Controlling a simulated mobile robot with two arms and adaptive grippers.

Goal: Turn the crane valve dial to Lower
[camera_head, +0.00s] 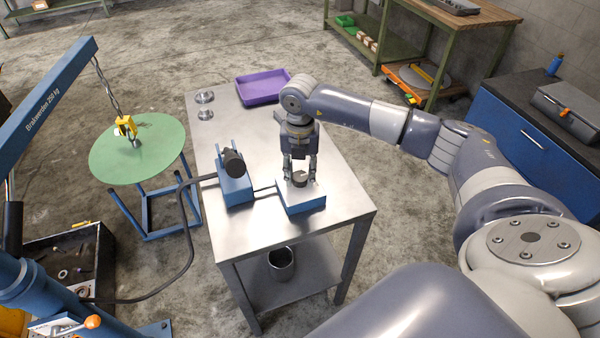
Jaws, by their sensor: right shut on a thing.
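The valve box (304,201), blue with a pale top, sits near the front right of the steel table. A small dark round dial (300,181) is on its top. My right gripper (300,174) points straight down over the box, with its fingers shut on the dial from both sides. The fingers partly cover the dial, and its pointer and any Lower marking cannot be made out. The blue crane boom (45,100) stands at left, its yellow hook block (125,127) hanging by a chain over a green round table. My left gripper is not in view.
A blue hand pump (236,188) with a black-ended lever stands left of the valve box, joined to it by a line. A black hose runs from the pump to the crane. A purple tray (263,88) and small metal parts (205,98) are at the steel table's back.

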